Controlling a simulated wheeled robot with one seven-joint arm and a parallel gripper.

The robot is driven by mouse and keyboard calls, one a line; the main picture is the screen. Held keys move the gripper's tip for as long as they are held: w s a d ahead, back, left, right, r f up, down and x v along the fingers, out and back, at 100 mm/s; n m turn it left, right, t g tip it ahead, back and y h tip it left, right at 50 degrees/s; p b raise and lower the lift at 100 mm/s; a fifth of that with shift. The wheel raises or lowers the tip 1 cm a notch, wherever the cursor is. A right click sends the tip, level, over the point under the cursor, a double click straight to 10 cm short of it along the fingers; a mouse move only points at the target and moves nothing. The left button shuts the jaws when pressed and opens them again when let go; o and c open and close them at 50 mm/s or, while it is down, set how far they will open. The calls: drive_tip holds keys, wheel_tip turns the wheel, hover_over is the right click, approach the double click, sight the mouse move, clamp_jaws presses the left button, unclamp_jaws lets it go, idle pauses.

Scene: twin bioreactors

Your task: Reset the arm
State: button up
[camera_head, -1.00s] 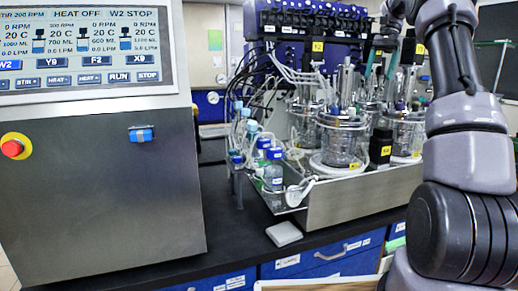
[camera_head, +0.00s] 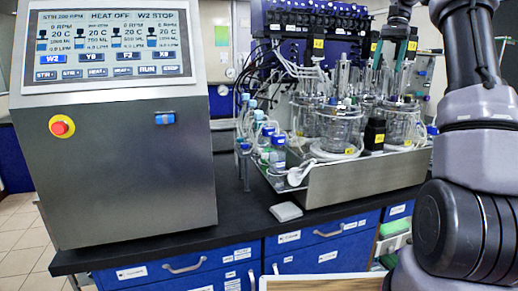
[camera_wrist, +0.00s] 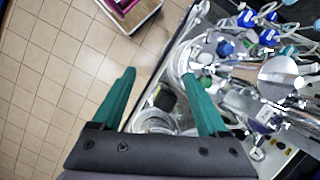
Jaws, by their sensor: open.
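My arm rises along the right side of the head view. My gripper (camera_head: 388,68) is at the upper right, in front of and above the glass bioreactor vessels (camera_head: 340,128). Its two green fingers are apart with nothing between them. In the wrist view my gripper (camera_wrist: 159,76) is also open and empty. Its left finger shows against the tiled floor, and its right finger overlaps the vessel tops and tubing (camera_wrist: 230,75). I cannot tell whether that finger touches anything.
A steel control console (camera_head: 130,165) with a screen and a red button (camera_head: 61,126) stands at left. The vessels sit on a metal tray (camera_head: 365,178) on the black bench (camera_head: 240,222). A wooden-edged board (camera_head: 320,282) is at the bottom. Floor (camera_wrist: 45,90) is open at left.

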drive_tip(key=s+a+r+n+t+h, duration=0.25)
drive_tip(key=s+a, duration=0.65)
drive_tip(key=s, duration=0.5)
drive_tip(key=s+a+f+n+t, duration=0.1)
drive_tip(key=s+a+f+t, duration=0.2)
drive_tip(key=s, duration=0.5)
drive_tip(key=s+a+f+n+t+y, duration=0.1)
drive_tip(key=s+a+f+t, duration=0.3)
drive_tip(key=s+f, duration=0.2)
drive_tip(key=shift+s+a+f, duration=0.15)
drive_tip(key=shift+s, duration=0.75)
drive_tip(key=shift+n+y, duration=0.25)
